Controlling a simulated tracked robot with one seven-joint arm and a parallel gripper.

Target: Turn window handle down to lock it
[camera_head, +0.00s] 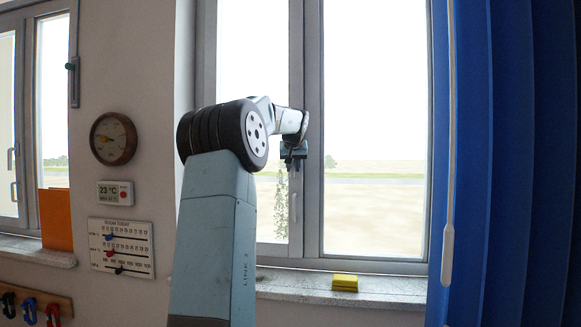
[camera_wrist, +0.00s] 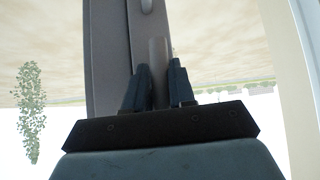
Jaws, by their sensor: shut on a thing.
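The window (camera_head: 375,120) has a grey frame with a middle post (camera_head: 313,215). My gripper (camera_head: 293,163) is at the middle post, about halfway up the window, with my arm reaching to it from the left. In the wrist view, my gripper's two dark fingers (camera_wrist: 159,82) are closed on either side of a grey bar, the window handle (camera_wrist: 157,58). The handle stands upright in that picture, along the frame. Its lower end is hidden between the fingers. In the head view my gripper covers most of the handle, so its exact angle is hard to tell there.
A yellow block (camera_head: 345,282) sits on the sill (camera_head: 390,288) below the window. A blue curtain (camera_head: 520,160) and a white wand (camera_head: 448,255) hang at the right. A round dial (camera_head: 113,138) and small wall displays are at the left. Several coloured clips hang lower left.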

